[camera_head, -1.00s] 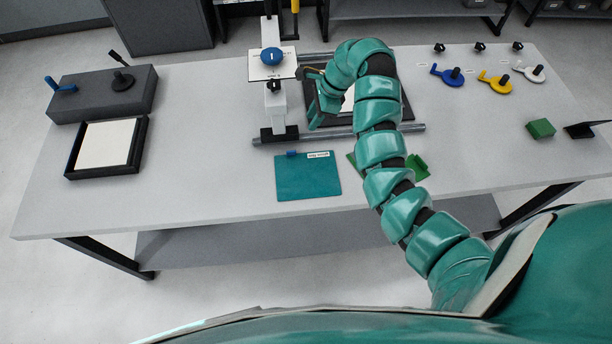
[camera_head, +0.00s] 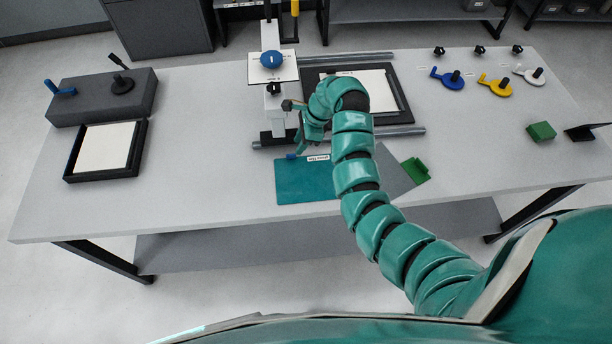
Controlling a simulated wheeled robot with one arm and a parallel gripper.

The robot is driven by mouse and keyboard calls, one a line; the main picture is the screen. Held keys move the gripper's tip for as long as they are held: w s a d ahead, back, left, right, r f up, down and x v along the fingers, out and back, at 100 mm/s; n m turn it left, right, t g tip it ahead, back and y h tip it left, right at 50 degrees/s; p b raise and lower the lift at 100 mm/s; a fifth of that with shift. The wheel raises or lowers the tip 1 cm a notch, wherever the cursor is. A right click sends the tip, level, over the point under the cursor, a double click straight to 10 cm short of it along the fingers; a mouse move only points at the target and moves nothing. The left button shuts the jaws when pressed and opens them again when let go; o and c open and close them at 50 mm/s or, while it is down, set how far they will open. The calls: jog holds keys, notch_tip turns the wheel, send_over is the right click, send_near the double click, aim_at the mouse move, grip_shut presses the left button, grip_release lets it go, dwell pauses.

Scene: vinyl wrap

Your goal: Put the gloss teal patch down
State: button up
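The teal patch (camera_head: 303,184) lies flat on the front middle of the table, with a white label at its top edge and a blue tab (camera_head: 291,156) at its upper left. The label is too small to read surely. My gripper (camera_head: 299,150) points down at the patch's top edge, close beside the blue tab. The fingertips are small and dark, so I cannot tell whether they touch or hold the tab. My arm hides the patch's right edge.
A grey sheet with a green tab (camera_head: 415,171) lies right of my arm. Behind stand a dark-framed panel (camera_head: 398,88), metal rails and a post with a blue knob (camera_head: 271,59). A framed white tray (camera_head: 105,148) is left; coloured levers (camera_head: 495,84) and a green block (camera_head: 541,131) are right.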

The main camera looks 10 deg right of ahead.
jog(key=shift+s+a+f+p, duration=0.15)
jog(key=shift+a+f+p, duration=0.15)
jog(key=shift+f+p, duration=0.3)
jog(key=shift+s+a+f+p, duration=0.15)
jog(key=shift+a+f+p, duration=0.1)
jog(key=shift+f+p, duration=0.35)
jog(key=shift+p+x, duration=0.3)
jog(key=shift+x, duration=0.75)
grip_shut()
jog(key=shift+d, duration=0.1)
